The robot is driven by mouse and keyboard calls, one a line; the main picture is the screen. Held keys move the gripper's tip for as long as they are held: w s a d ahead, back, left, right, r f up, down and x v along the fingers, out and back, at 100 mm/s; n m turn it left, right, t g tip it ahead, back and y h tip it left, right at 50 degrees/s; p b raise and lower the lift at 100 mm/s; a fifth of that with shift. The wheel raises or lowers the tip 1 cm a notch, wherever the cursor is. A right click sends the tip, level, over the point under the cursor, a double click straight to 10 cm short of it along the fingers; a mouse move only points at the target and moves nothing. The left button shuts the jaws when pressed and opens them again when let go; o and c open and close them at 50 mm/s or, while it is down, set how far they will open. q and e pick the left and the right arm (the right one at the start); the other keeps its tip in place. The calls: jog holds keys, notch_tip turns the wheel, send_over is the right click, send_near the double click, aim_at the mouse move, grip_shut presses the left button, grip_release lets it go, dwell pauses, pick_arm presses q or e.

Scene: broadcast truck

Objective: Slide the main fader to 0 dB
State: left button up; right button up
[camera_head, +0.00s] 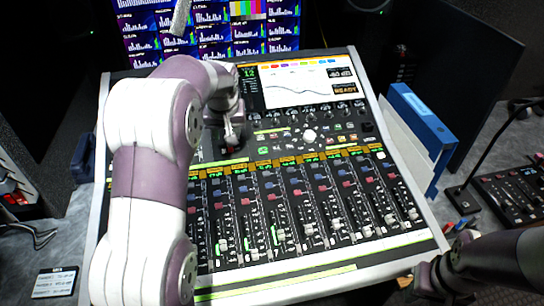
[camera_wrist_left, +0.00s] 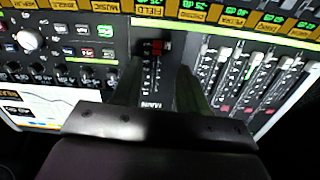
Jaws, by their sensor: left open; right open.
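The main fader is a short slot in its own strip of the mixing console (camera_head: 352,128), with a red and dark cap (camera_wrist_left: 156,47). The wrist view shows it upside down, with a scale along the slot and a MAIN label (camera_wrist_left: 152,104). My left gripper (camera_wrist_left: 160,68) is open over this strip, one finger on each side of the slot. The cap shows in the gap just beyond the fingertips; I cannot tell whether they touch it. In the head view my left arm hides most of this area. My right gripper (camera_head: 428,278) is open and empty at the console's lower right corner.
Several channel faders (camera_head: 310,229) fill the console's lower half. A lit display (camera_head: 294,85) and knobs lie above. A monitor wall (camera_head: 207,30) stands behind. A blue binder (camera_head: 420,118) and a smaller panel (camera_head: 512,190) are at the right.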

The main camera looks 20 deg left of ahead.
pick_arm(q)
notch_tip(320, 180, up, 3)
jog(key=w, duration=0.2)
jog(key=n, duration=0.1)
send_near(220, 149)
jog(key=w+f, duration=0.1)
jog(key=f, duration=0.1)
jog(key=w+d+f, duration=0.1)
jog(key=f, duration=0.1)
jog(key=w+f, duration=0.1)
jog(key=f, duration=0.1)
jog(key=shift+w+d+f+p, duration=0.1)
jog(key=shift+w+d+p, duration=0.15)
jog(key=shift+w+p, duration=0.05)
jog(key=shift+c, duration=0.3)
grip_shut()
